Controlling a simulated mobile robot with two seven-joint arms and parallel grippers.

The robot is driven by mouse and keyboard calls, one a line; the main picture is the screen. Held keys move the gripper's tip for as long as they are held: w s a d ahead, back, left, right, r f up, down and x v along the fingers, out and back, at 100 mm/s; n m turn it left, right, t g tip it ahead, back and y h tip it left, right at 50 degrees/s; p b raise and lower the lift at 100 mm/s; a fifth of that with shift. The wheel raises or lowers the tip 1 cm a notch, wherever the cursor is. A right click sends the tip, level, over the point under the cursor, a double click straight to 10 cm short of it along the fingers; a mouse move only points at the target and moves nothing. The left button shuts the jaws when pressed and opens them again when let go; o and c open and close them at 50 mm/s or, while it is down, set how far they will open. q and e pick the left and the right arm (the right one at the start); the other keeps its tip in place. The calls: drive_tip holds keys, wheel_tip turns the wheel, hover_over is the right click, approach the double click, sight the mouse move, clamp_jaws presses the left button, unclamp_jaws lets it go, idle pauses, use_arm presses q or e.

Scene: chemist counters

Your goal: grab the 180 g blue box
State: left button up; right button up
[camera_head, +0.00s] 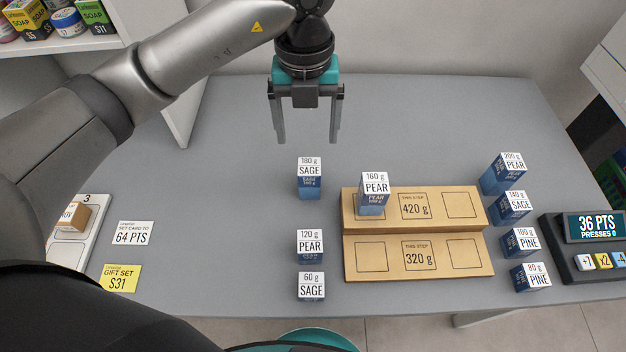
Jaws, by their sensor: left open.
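The 180 g blue box (309,180) stands upright on the grey counter, left of the tan stepped stand. Its white top reads "180 g SAGE". My left gripper (306,138) is open and empty, pointing down, just behind and above this box in the picture. Its two fingers are spread apart and nothing is between them. My right gripper does not show.
The stepped stand (419,231) holds the 160 g PEAR box (374,195) on its upper step. The 120 g (310,246) and 60 g (311,287) boxes stand in front of the 180 g box. Several boxes and a points device (585,262) stand right.

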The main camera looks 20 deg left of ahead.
sight(308, 167)
use_arm(q)
wheel_tip(308, 167, down, 10)
drive_tip(key=shift+r+b, duration=0.15)
drive_tip(key=shift+b, duration=0.75)
drive_tip(key=shift+f, duration=0.35)
wheel_tip(308, 167, down, 4)
drive_tip(key=shift+w+d+f+b, duration=0.15)
drive_tip(key=shift+f+b, duration=0.1)
drive_tip(key=shift+b, duration=0.45)
drive_tip(key=shift+f, duration=0.15)
clamp_jaws()
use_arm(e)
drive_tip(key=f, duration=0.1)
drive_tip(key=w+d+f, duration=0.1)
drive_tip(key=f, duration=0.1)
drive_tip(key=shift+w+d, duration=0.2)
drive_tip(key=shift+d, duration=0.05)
